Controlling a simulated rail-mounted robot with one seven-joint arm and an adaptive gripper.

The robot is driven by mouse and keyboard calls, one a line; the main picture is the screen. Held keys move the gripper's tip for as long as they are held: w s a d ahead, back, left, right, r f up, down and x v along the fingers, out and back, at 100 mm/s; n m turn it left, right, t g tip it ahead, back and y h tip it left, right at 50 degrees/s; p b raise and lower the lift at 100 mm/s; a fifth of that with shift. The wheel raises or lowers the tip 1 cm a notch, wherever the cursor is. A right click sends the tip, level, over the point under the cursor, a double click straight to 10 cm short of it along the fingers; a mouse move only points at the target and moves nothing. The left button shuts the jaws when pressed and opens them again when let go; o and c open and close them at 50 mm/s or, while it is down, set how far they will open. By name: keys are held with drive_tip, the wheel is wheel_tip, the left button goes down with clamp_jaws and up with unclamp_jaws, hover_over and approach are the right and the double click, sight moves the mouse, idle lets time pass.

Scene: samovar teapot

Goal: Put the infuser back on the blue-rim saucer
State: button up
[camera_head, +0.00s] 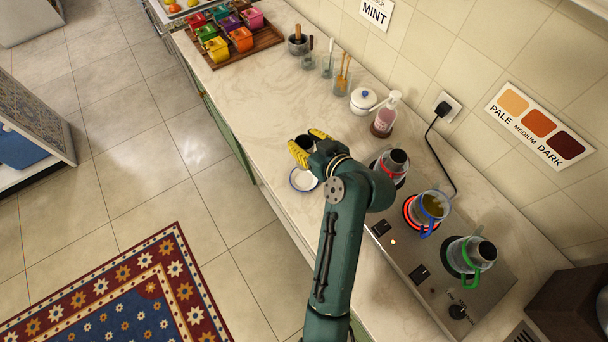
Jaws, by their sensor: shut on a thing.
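My gripper (310,145) has yellow fingers and is over the counter, left of the stove unit. It is shut on a small dark round thing, which looks like the infuser (304,142). Its lower part is hidden by the fingers and arm. The blue-rim saucer (301,182) is white and lies on the counter just below the gripper in the picture. It looks empty where it shows, and its right side is partly covered by my arm. I cannot tell how high the infuser is held.
A metal hotplate unit (400,254) carries a red-marked pot (393,163), an open blue-handled pot (432,206) with yellowish liquid and a green-handled pot (470,253).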

wheel_tip(320, 180, down, 10)
drive_tip(key=shift+r+b, duration=0.1)
drive_tip(key=shift+b, duration=0.45)
drive_tip(key=o, duration=1.2)
